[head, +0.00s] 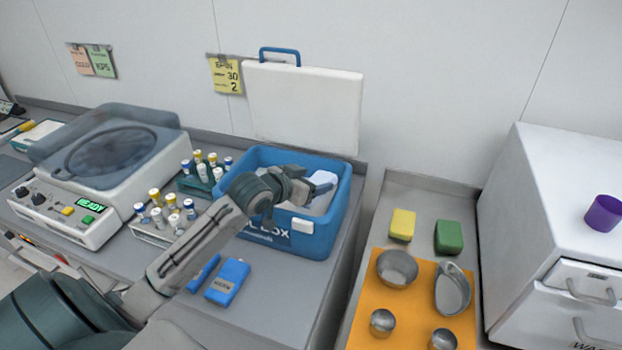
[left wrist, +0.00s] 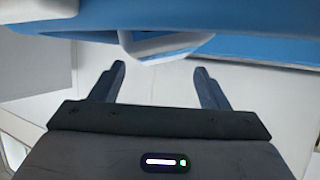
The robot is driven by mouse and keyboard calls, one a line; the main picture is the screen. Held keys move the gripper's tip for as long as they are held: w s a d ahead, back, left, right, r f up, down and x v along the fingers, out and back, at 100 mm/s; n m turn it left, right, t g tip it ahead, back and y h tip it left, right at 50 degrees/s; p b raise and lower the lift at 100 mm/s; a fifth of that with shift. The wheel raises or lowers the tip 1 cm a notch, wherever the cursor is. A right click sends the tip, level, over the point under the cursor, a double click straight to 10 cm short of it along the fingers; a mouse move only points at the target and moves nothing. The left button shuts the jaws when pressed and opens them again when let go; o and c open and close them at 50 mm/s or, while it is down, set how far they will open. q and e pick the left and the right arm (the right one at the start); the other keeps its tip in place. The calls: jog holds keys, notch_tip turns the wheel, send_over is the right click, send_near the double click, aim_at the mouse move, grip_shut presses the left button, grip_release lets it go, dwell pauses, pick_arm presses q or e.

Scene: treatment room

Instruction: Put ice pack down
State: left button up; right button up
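A blue cool box (head: 345,205) stands open on the counter, its white lid (head: 305,105) raised against the wall. My left gripper (head: 305,192) is over the box opening, reaching in from the left. In the left wrist view its two fingers (left wrist: 162,85) are spread apart with nothing between them. A pale item (head: 323,180) shows inside the box beside the gripper; I cannot tell exactly what it is. A blue ice pack (head: 228,282) lies flat on the counter in front of the box, and a second blue pack (head: 203,273) lies left of it, partly hidden by my arm.
A centrifuge (head: 110,155) with a lit display stands at the left. Racks of capped vials (head: 165,215) (head: 203,172) stand between it and the box. At the right are an orange mat (head: 410,310) with metal bowls, two sponges (head: 402,225) (head: 449,237) and a white cabinet (head: 550,200).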

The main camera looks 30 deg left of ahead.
pick_arm(q)
jog(key=shift+o, duration=0.7)
jog(key=shift+r, duration=0.1)
